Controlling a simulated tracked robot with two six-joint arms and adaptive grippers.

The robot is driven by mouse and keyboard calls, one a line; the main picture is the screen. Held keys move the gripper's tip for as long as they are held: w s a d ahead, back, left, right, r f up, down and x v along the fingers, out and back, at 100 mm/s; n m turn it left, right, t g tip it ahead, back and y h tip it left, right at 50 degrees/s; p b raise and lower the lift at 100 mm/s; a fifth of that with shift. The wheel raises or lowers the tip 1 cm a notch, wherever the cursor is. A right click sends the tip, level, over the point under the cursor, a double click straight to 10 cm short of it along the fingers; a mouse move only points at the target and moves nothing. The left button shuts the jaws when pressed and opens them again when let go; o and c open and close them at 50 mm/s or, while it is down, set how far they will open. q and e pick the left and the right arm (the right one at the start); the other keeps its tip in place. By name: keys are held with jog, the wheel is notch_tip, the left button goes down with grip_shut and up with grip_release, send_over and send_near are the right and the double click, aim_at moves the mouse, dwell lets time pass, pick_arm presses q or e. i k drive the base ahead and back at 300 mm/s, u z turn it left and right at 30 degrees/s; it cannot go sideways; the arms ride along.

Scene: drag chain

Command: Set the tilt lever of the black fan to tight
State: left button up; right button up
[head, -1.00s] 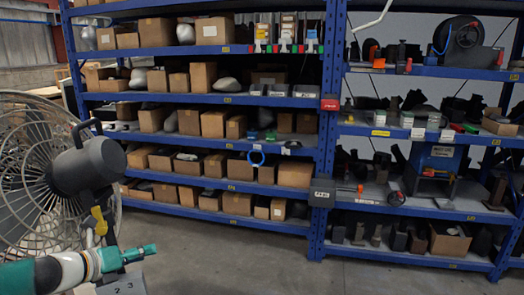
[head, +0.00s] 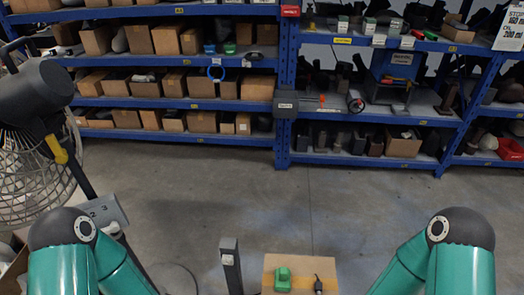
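The black fan (head: 32,92) stands at the left edge, with its dark motor housing and round wire cage (head: 35,175) cut off by the frame. A yellow lever (head: 56,149), taken to be the tilt lever, sits below the housing at the top of the dark stand pole. It slants from upper left to lower right; I cannot tell whether it is tight. My two teal arms show only as links in the bottom left and bottom right corners. Neither gripper is in view, and no part of my arms is seen touching the lever.
A grey panel (head: 103,210) marked 2 3 is by the fan pole. A grey post (head: 231,264) and a cardboard-coloured box top (head: 325,267) with a green item (head: 283,279) are at bottom centre. Blue shelves (head: 180,139) stand behind. The concrete floor between is clear.

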aim_at(61, 154)
jog(key=z, duration=1.4)
jog(key=i, duration=0.1)
jog(key=u, duration=2.9)
jog(key=k, duration=0.8)
jog(key=u, duration=0.2)
jog(key=i, duration=0.8)
jog(key=z, duration=0.1)
